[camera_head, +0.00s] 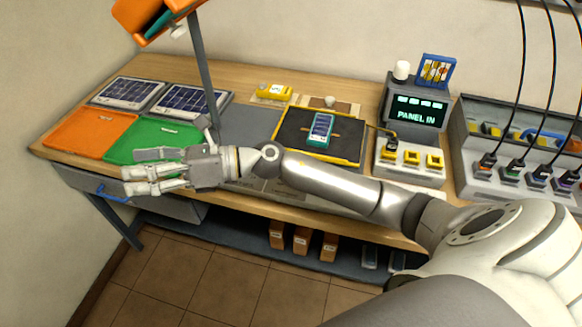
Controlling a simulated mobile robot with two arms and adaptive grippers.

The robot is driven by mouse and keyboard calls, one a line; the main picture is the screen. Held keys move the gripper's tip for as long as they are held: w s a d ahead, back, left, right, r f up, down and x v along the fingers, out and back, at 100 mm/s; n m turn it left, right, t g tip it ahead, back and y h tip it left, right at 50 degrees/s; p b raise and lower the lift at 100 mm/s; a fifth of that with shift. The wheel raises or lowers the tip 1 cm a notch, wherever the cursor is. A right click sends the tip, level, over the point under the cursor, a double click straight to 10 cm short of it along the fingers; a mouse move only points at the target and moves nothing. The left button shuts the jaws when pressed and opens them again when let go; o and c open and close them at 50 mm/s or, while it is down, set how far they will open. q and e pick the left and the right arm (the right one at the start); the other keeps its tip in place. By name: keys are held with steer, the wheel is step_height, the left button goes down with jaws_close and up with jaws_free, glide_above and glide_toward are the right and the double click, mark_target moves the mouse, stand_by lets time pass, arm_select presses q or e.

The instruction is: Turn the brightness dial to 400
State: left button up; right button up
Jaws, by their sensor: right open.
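My right arm reaches in from the right across the front of the bench. Its gripper (135,172) is open and empty, with its fingers pointing left, in front of the green mat (125,143) and near the bench's front edge. No dial marked as brightness or with the number 400 can be read. A pale knob-like part (179,31) sits under the orange lamp head (155,18), up and to the right of the gripper. A white knob (401,70) tops the dark display unit (415,112), which reads "PANEL IN". My left gripper is not in view.
The grey lamp post (205,72) rises just behind the gripper. Two solar panels (188,101) and an orange mat (78,132) lie at left. A teal device (320,130) lies on a black, yellow-edged tray (293,136). Cables hang at right over a grey rack (480,110).

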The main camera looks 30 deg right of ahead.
steer(key=d+f+n+g+h, duration=0.6)
steer(key=d+f+n+h, duration=0.3)
steer(key=d+f+n, duration=0.15)
steer(key=w+d+n+g+h, duration=0.15)
steer(key=d+h, duration=0.75)
steer(key=d, duration=1.3)
steer(key=shift+n, duration=0.4)
steer(key=f+p, duration=0.1)
steer(key=f, duration=0.2)
steer(key=f+p, duration=0.1)
steer(key=f, duration=0.3)
steer(key=f+p, duration=0.1)
steer(key=f, duration=0.2)
steer(key=shift+s+a+f, duration=0.2)
steer(key=shift+a+f, duration=0.1)
steer(key=shift+a, duration=0.05)
steer(key=c, duration=1.1)
steer(key=shift+o, duration=0.2)
